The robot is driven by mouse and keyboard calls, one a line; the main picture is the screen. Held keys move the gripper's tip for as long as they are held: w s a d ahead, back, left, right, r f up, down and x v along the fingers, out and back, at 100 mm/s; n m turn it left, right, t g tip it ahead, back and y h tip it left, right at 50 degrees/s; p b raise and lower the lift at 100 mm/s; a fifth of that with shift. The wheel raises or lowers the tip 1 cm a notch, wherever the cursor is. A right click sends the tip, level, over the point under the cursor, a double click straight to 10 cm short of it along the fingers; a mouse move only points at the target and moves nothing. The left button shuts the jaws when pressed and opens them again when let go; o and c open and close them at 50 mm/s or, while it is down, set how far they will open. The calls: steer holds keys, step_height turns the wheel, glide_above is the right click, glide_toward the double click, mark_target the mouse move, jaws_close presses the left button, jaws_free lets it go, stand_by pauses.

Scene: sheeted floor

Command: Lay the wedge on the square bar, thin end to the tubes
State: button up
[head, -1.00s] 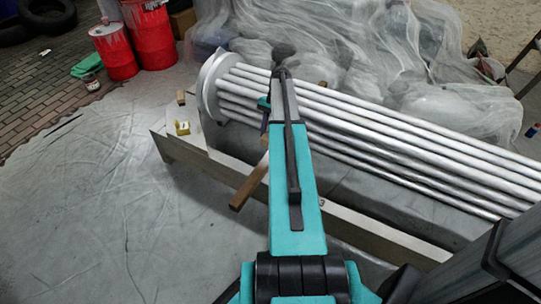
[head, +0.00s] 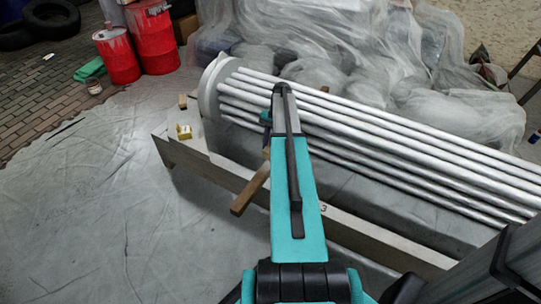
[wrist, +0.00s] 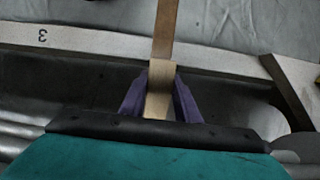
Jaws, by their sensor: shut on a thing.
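The wedge (wrist: 159,98) is a pale wooden piece held between the purple fingers of my gripper (wrist: 160,86) in the wrist view. The square bar (wrist: 164,32) is a browner wooden bar running away from the wedge there. The wedge overlaps the bar's near part in this view; I cannot tell whether they touch. In the head view the bar (head: 250,188) lies slanted across the pale rail, its near end sticking out past it. My arm hides the wedge and the bar's far part there. The silver tubes (head: 380,137) lie beyond the rail.
The pale rail (head: 352,228), marked 3, runs in front of the tubes. A small yellow object (head: 184,132) sits nearby. Red drums (head: 118,56) stand back left. The sheeted floor at front left is clear.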

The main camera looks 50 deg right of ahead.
steer(key=shift+f+b, duration=0.6)
steer(key=shift+f, duration=1.9)
steer(key=shift+f, duration=0.1)
steer(key=o, duration=1.1)
steer(key=shift+c, duration=0.2)
steer(key=p+v, duration=0.9)
steer(key=v, duration=0.3)
steer(key=shift+w, duration=0.1)
